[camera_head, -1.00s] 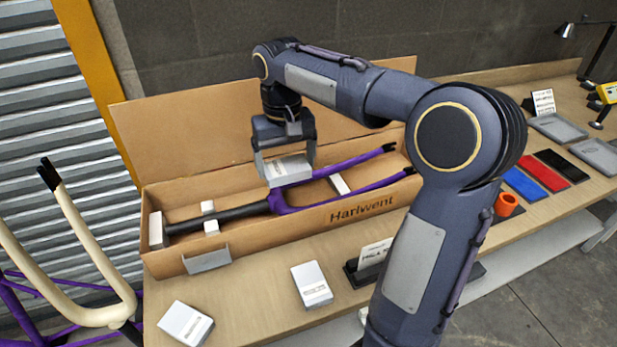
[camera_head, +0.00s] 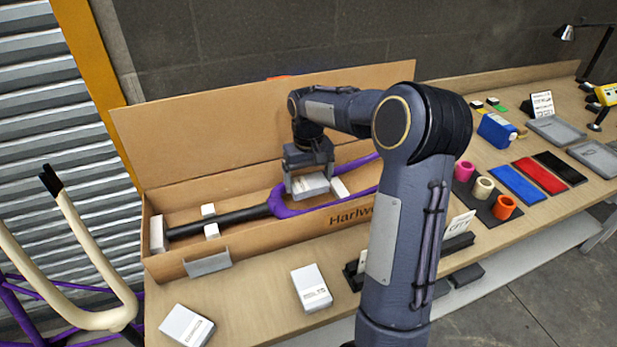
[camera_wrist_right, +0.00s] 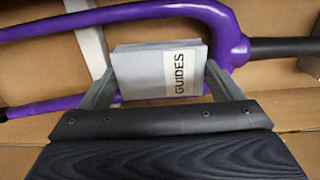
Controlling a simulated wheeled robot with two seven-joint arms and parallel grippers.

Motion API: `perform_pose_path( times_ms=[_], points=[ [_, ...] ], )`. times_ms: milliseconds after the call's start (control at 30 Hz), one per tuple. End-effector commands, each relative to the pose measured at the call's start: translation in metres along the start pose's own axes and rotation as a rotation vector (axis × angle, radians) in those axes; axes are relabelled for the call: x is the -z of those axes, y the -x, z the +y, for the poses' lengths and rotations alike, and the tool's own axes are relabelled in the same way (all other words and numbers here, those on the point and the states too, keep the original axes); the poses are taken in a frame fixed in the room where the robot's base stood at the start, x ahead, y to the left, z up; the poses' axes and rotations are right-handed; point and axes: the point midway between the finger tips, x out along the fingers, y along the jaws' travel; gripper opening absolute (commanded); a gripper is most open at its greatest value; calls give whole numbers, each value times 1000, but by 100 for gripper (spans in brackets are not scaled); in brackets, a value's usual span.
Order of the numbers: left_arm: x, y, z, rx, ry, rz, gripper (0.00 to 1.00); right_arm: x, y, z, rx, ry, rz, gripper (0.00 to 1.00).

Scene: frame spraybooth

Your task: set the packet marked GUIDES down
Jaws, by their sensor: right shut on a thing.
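My right gripper (camera_head: 309,187) is shut on a grey-white packet (camera_head: 311,183). The right wrist view shows this packet (camera_wrist_right: 150,73) with the label GUIDES, between the two fingers (camera_wrist_right: 158,90). The packet is inside the outline of the long open cardboard box (camera_head: 285,228), over the purple fork (camera_head: 283,207). In the wrist view the fork (camera_wrist_right: 120,14) curves around the packet's far side. I cannot tell whether the packet touches the fork or the box floor. My left gripper is not in view.
Two other packets lie on the bench in front of the box, one in the middle (camera_head: 311,288) and one at the left (camera_head: 187,326). White blocks support the fork in the box. Tape rolls (camera_head: 483,187) and coloured mats (camera_head: 541,175) lie at the right.

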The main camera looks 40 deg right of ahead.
Motion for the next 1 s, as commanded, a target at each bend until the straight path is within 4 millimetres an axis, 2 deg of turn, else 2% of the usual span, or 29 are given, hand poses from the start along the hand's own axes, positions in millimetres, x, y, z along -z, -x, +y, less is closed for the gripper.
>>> perform_pose_path(
  times_ms=[667,700,800,1000],
  points=[
    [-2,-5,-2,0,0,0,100,0,-11,0,0,0,1,63],
    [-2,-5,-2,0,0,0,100,0,-11,0,0,0,1,88],
    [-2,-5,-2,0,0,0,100,0,-11,0,0,0,1,100],
    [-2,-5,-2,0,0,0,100,0,-11,0,0,0,1,100]
  ],
)
